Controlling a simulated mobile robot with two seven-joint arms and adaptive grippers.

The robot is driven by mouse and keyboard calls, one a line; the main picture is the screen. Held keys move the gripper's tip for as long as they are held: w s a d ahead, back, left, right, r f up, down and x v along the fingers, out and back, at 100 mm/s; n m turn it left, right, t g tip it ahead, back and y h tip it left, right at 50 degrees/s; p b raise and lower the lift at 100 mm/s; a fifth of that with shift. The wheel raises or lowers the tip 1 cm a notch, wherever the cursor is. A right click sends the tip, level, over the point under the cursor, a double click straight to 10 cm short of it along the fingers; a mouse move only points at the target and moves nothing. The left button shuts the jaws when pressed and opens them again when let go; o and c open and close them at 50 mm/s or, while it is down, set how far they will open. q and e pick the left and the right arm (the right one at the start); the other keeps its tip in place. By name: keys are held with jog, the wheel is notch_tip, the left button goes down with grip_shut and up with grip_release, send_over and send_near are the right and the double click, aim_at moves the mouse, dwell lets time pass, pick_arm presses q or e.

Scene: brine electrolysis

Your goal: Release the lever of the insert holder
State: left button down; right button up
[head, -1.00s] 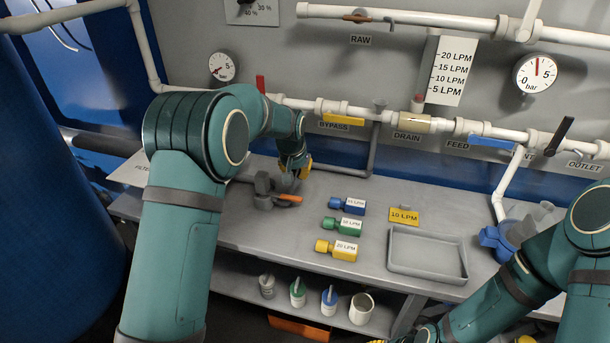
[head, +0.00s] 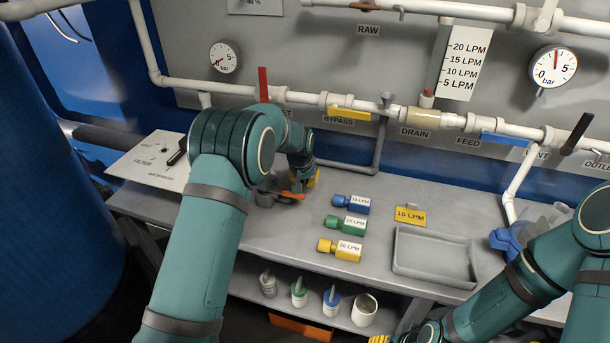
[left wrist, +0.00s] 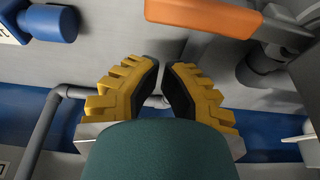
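The insert holder (head: 265,197) is a grey fixture on the bench, partly hidden behind my left arm in the head view. Its orange lever (head: 291,195) points right, and in the left wrist view the lever (left wrist: 203,15) crosses the top edge, joined to the grey holder (left wrist: 270,62) at the right. My left gripper (head: 311,180) is just beside the lever's end. In the left wrist view its yellow fingers (left wrist: 167,75) have a narrow gap with nothing between them, apart from the lever. My right gripper (head: 380,340) is only partly seen at the bottom edge.
Blue (head: 349,204), green (head: 344,225) and yellow (head: 339,249) labelled inserts lie right of the holder. A yellow 10 LPM tag (head: 410,216) and grey tray (head: 402,268) are farther right. Pipes with valves (head: 350,115) run behind the bench.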

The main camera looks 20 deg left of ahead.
aim_at(287, 194)
pick_arm(q)
jog(key=shift+s+r, duration=0.15)
jog(key=shift+s, duration=1.4)
pick_arm(e)
jog(key=shift+f, duration=0.2)
pick_arm(q)
jog(key=shift+w, duration=0.1)
pick_arm(e)
jog(key=shift+s, duration=0.1)
